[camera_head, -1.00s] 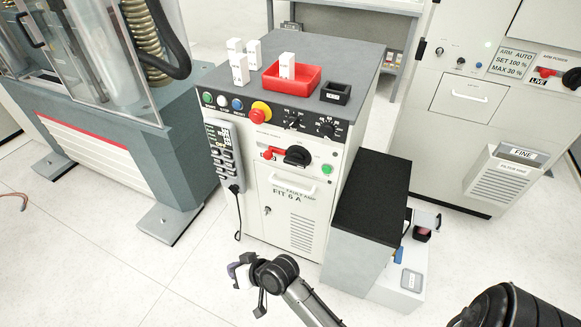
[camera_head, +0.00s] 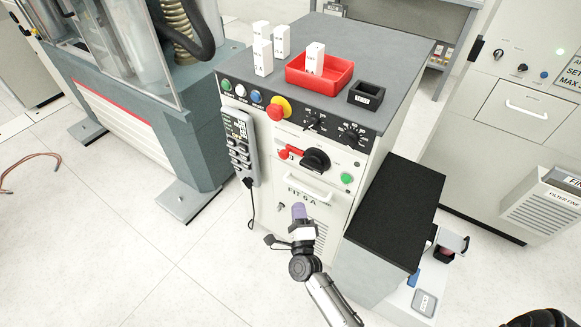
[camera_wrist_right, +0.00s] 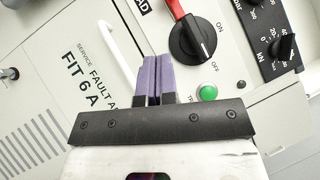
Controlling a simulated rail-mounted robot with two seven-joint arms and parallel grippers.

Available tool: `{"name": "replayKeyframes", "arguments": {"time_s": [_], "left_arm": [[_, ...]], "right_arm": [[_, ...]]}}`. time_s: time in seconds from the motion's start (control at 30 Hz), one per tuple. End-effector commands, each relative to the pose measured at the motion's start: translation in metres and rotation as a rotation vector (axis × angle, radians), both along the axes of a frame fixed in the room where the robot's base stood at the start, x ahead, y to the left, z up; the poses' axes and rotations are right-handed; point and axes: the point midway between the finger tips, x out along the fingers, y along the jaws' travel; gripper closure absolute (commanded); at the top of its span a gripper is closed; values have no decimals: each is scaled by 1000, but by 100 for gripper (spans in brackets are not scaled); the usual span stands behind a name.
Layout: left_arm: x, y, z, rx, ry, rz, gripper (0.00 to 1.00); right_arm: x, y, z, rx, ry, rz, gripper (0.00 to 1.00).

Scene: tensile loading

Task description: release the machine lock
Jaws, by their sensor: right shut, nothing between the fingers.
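The control cabinet (camera_head: 285,222) stands in the middle of the head view. Its front panel has a red mushroom button on a yellow ring (camera_head: 277,109) and a black rotary switch with a red handle (camera_head: 314,160). In the right wrist view the black switch (camera_wrist_right: 193,38) sits between ON and OFF labels, with its red handle pointing up. My right gripper (camera_head: 299,211) is shut and empty, its purple fingertips in front of the lower cabinet door. In the right wrist view the fingertips (camera_wrist_right: 152,78) lie below-left of the switch, by the white door handle. My left gripper is not in view.
A green button (camera_head: 347,178) is right of the switch. A grey handset (camera_head: 240,147) hangs on the cabinet's left side. A red tray (camera_head: 319,79) and white blocks stand on top. A black-topped box (camera_head: 397,210) stands at the right. The floor at left front is clear.

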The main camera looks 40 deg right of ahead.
Motion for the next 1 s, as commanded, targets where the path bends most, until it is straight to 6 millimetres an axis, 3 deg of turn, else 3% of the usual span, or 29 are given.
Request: {"name": "replayKeyframes", "arguments": {"time_s": [0.17,0.67,1.0], "left_arm": [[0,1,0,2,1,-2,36],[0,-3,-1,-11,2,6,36],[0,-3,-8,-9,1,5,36]], "right_arm": [[-5,-5,5,58,-79,-15,100],[-3,-6,6,76,-89,-5,100],[34,-31,21,75,-92,-5,100]]}}
